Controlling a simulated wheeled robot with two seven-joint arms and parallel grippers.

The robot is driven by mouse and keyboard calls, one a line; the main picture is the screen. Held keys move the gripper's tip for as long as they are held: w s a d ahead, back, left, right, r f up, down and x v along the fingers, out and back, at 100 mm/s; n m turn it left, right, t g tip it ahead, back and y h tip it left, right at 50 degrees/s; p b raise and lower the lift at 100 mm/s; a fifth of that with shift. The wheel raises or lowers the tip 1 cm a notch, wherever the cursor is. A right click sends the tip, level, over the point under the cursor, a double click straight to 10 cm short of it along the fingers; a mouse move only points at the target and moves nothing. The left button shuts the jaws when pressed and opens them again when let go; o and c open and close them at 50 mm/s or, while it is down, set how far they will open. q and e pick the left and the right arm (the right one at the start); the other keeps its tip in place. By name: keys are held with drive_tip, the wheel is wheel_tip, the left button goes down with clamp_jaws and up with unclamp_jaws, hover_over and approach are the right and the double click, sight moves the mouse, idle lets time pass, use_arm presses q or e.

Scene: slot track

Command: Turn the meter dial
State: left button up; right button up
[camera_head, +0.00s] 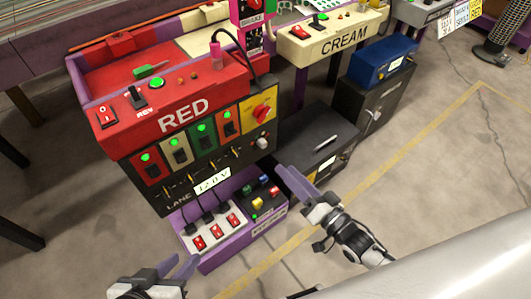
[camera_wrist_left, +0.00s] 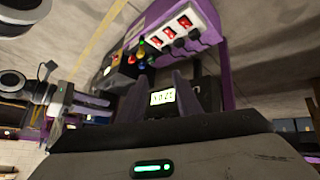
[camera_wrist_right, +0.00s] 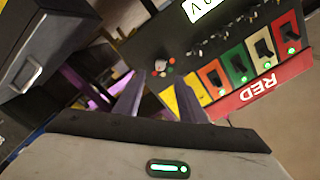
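The station marked RED (camera_head: 185,117) stands at the left of the head view, with a black front panel. A small pale round knob (camera_head: 262,143) sits at the panel's right end, below a yellow plate with a red rotary switch (camera_head: 262,112). The knob also shows in the right wrist view (camera_wrist_right: 160,66), with coloured dots around it, beyond the fingertips. I cannot tell for sure which is the meter dial. A display (camera_head: 212,181) reads 12.0 V. My right gripper (camera_head: 297,186) is open and empty, apart from the panel. My left gripper (camera_head: 168,268) is open and empty, low in front.
A purple-edged power strip with red switches (camera_head: 215,236) and a box with coloured buttons (camera_head: 259,199) lie below the panel. A dark cabinet (camera_head: 305,140) stands to the right. A CREAM station (camera_head: 340,38) is behind.

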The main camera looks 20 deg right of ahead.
sight(264, 147)
drive_tip(key=b+x, duration=0.2)
drive_tip(key=x, duration=0.6)
drive_tip(key=shift+w+a+f+b, duration=0.1)
drive_tip(key=shift+w+b, duration=0.1)
drive_tip(key=shift+b, duration=0.1)
use_arm(q)
drive_tip(key=shift+w+d+r+h, duration=0.15)
drive_tip(key=shift+d+r+h, duration=0.1)
drive_tip(key=shift+d, duration=0.2)
drive_tip(key=shift+w+d+r+h, duration=0.15)
drive_tip(key=shift+d+h, duration=0.1)
drive_tip(key=shift+d, duration=0.2)
use_arm(e)
drive_tip(key=shift+w+a, duration=0.25)
drive_tip(key=shift+w, duration=0.4)
clamp_jaws()
